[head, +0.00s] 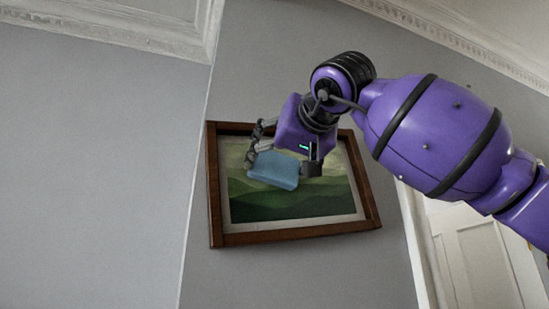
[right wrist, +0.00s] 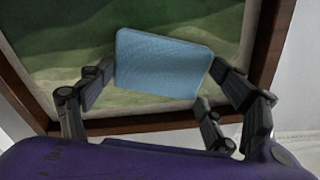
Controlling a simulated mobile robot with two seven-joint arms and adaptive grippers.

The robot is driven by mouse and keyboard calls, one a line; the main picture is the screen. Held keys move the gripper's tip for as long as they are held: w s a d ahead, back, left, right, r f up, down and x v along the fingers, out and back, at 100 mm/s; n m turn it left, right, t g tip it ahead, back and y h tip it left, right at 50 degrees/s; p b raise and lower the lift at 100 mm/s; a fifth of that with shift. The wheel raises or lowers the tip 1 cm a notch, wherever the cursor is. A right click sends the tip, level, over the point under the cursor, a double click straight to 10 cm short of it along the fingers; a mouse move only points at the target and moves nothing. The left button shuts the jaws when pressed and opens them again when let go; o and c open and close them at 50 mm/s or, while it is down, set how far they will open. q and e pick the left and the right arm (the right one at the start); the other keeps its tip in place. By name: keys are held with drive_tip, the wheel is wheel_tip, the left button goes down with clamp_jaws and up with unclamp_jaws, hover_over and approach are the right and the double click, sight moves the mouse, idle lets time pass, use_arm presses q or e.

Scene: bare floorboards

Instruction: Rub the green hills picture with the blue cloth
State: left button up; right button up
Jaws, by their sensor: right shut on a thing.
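The green hills picture (head: 290,205) hangs on the grey wall in a brown wooden frame. It also shows in the right wrist view (right wrist: 70,40), behind the cloth. The blue cloth (head: 275,170) is a folded, pad-like piece in front of the picture's upper left half. My right gripper (head: 284,168) is shut on the cloth, with a finger on each side of it, also seen in the right wrist view (right wrist: 160,85). The gripper hides the picture's upper middle. I cannot tell whether the cloth touches the picture. My left gripper is not in view.
A wall corner (head: 195,170) runs just left of the frame. A white door (head: 485,255) with its trim stands at the lower right. White moulding (head: 120,25) lines the ceiling. The wall below the picture is clear.

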drive_tip(key=shift+w+d+r, duration=0.2)
drive_tip(key=shift+w+d, duration=0.35)
drive_tip(key=shift+d, duration=1.05)
drive_tip(key=shift+w+d+r, duration=0.25)
drive_tip(key=shift+w+d, duration=0.25)
drive_tip(key=shift+d, duration=1.15)
drive_tip(key=shift+w+d+r, duration=0.2)
drive_tip(key=shift+w+d, duration=0.35)
drive_tip(key=shift+d, duration=1.05)
drive_tip(key=shift+s+a, duration=0.1)
drive_tip(key=shift+s, duration=0.05)
drive_tip(key=shift+v, duration=2.9)
drive_tip(key=v, duration=0.3)
drive_tip(key=shift+r, duration=0.1)
